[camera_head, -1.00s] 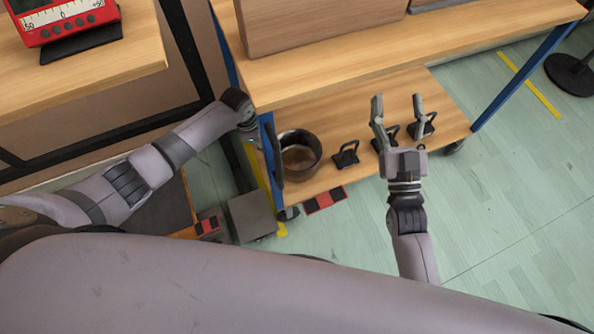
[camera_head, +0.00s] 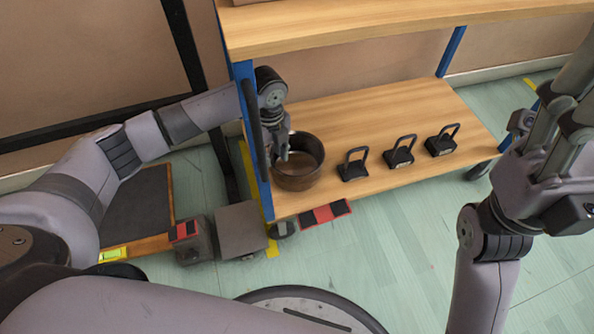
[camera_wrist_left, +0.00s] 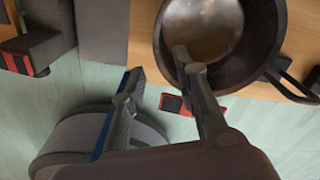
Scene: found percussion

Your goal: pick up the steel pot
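The steel pot (camera_head: 300,180) is a dark round open vessel, upright at the left end of the lower wooden shelf. My left gripper (camera_head: 283,154) reaches down at the pot's left side, partly hiding its rim. In the left wrist view the pot (camera_wrist_left: 262,42) shows its brownish inside. There the left gripper (camera_wrist_left: 158,64) has its fingers apart: one lies over the pot's opening, the other outside the rim. Contact with the wall cannot be told. My right gripper (camera_head: 562,105) is at the right edge, its fingers apart and partly cut off, with nothing seen in it.
Three black blocks with loop handles (camera_head: 354,165) stand in a row right of the pot. A blue post (camera_head: 252,130) stands just left of the pot, and the upper shelf (camera_head: 360,28) overhangs behind. Grey boxes (camera_head: 240,230) sit on the floor to the left.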

